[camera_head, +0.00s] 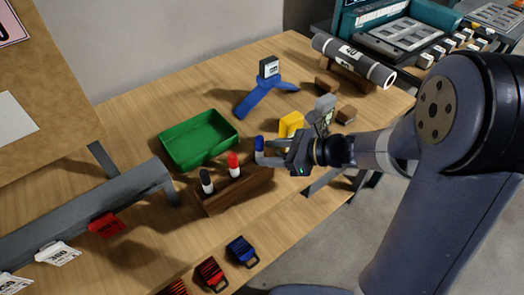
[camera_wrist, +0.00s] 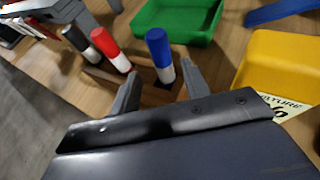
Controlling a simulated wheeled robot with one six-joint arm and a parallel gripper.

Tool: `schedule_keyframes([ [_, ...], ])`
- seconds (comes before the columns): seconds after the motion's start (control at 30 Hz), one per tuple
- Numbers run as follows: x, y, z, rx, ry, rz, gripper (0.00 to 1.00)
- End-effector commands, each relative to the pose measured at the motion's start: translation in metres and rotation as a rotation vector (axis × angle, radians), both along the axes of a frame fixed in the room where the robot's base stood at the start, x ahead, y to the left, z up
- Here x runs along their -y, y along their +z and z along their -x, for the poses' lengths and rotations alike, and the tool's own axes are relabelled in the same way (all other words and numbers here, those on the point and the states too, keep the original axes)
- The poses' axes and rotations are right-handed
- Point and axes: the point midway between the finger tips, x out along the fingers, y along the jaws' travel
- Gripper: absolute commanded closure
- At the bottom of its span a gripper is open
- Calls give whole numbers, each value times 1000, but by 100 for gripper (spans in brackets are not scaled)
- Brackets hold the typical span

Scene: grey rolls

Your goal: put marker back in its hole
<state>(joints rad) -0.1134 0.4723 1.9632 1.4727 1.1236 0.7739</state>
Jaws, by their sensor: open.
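A blue-capped marker (camera_head: 259,143) with a white body stands upright at the right end of a brown wooden block (camera_head: 238,190). In the wrist view the blue marker (camera_wrist: 158,48) has its lower end at a dark hole in the block (camera_wrist: 147,95); how deep it sits is unclear. My gripper (camera_head: 268,153) is open, its two fingers on either side of this marker's lower part, with gaps showing in the wrist view (camera_wrist: 161,72). A red marker (camera_head: 234,165) and a black marker (camera_head: 207,182) stand upright in the same block.
A green tray (camera_head: 199,139) lies behind the block. A blue stand (camera_head: 266,88) and a large grey roll (camera_head: 353,60) on a wooden holder are further back. Red and blue clips (camera_head: 242,251) lie along the front edge.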

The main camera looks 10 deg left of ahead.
Motion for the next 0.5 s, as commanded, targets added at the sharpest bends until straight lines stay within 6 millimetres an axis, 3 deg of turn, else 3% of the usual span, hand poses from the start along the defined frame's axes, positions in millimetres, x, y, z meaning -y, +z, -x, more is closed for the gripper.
schedule_keyframes([
  [0.2,39,17,3,2,-6,0,56],
  [0.5,66,28,8,-1,-1,0,56],
])
